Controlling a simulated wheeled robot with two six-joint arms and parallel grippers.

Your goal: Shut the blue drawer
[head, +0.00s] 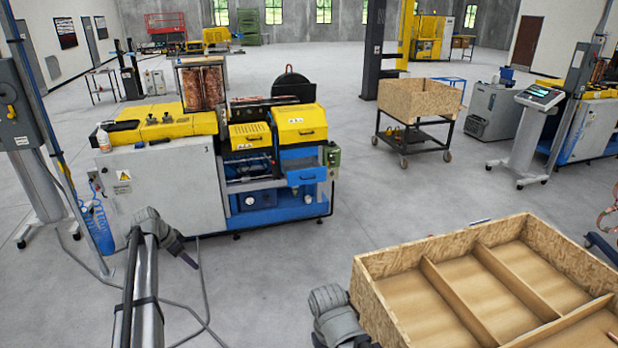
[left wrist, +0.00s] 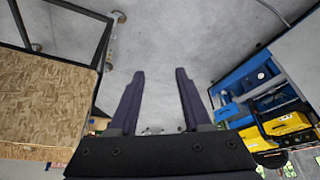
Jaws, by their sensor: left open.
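The blue drawer (head: 306,176) is at the right front of the yellow, grey and blue machine, below the larger yellow cover. Its front has a dark handle and seems to stand out a little from the machine; how far is hard to tell. My left gripper (head: 184,252) is in front of the machine, low and to the left of the drawer, well apart from it. In the left wrist view my left gripper (left wrist: 160,72) has its two dark fingers apart with only floor between them. The machine shows there at the right edge.
A divided wooden crate (head: 455,290) fills the lower right, beside my right arm. A wheeled cart with a wooden box (head: 420,98) stands behind it. A green-grey box (head: 331,155) sits right of the drawer. Grey floor (head: 290,270) lies open before the machine.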

